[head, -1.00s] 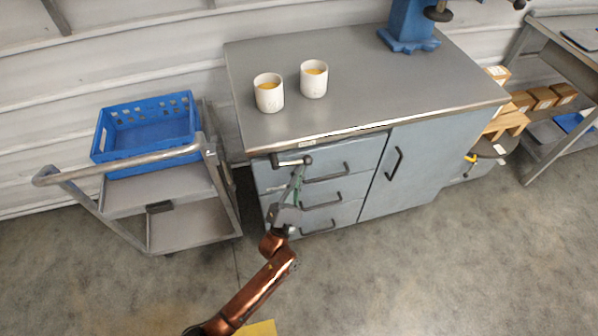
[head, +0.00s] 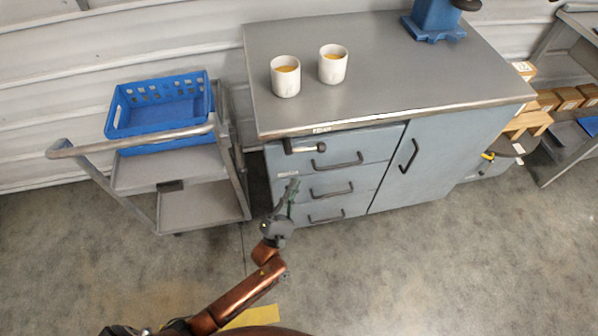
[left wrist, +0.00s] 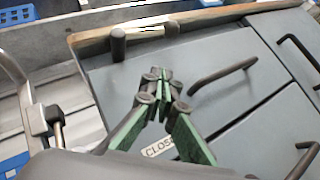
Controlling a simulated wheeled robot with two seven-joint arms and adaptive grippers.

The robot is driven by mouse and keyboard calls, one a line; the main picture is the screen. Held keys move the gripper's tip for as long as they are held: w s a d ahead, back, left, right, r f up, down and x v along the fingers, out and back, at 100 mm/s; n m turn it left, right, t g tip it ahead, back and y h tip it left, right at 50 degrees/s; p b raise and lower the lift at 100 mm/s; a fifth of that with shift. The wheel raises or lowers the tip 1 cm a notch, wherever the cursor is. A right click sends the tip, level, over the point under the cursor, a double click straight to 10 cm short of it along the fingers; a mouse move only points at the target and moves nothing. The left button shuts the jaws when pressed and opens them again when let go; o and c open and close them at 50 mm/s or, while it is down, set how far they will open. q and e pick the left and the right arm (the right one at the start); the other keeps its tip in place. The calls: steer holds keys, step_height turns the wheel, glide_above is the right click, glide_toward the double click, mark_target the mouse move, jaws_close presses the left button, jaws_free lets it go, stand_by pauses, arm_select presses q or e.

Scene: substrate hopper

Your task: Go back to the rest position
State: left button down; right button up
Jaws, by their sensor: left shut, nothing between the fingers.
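My left gripper (head: 292,184) is in front of the drawers of the grey-blue cabinet (head: 440,150), below a dark bar handle (head: 303,147) near the top left drawer. Its green-padded fingers are together and empty in the left wrist view (left wrist: 157,76). The gripper appears apart from the bar handle. Its copper-coloured arm comes up from the bottom of the head view. A label reading part of "CLOSED" (left wrist: 160,147) shows behind the fingers in the left wrist view. My right gripper is not in view.
Two white cups (head: 285,76) with yellowish contents stand on the cabinet top (head: 400,70). A blue crate (head: 160,110) sits on a grey trolley (head: 190,207) to the left. Cardboard boxes (head: 548,99) are at the right. Open floor (head: 430,270) lies in front.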

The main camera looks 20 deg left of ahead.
arm_select(q)
steer(key=shift+v, duration=1.35)
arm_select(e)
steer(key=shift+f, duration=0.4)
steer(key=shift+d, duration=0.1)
